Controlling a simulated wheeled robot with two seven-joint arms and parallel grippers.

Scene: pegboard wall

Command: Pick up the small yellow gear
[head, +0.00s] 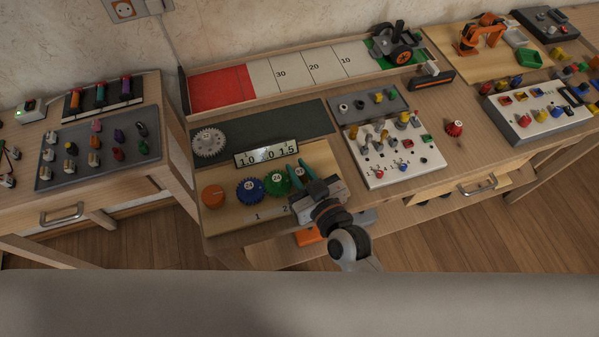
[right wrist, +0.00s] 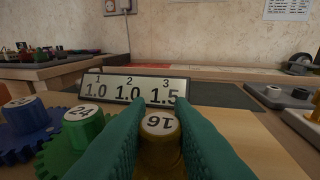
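The small yellow gear has a yellow knob with a white top marked 16 (right wrist: 159,124). In the right wrist view the knob stands between my right gripper's two green fingers (right wrist: 161,112), which lie close along both its sides. I see no clear gap, but cannot tell whether they press on it. In the head view the right gripper (head: 304,174) is over the right end of the row of gears and hides most of the yellow gear. The gear's teeth are hidden. My left gripper is not in view.
Beside it on the wooden board stand a green gear (head: 277,185) marked 24, a blue gear (head: 249,189) and an orange disc (head: 213,195). A display (head: 266,153) reading 1.0, 1.0, 1.5 stands just behind. A grey gear (head: 209,142) lies at the back left. A white panel (head: 397,160) is to the right.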

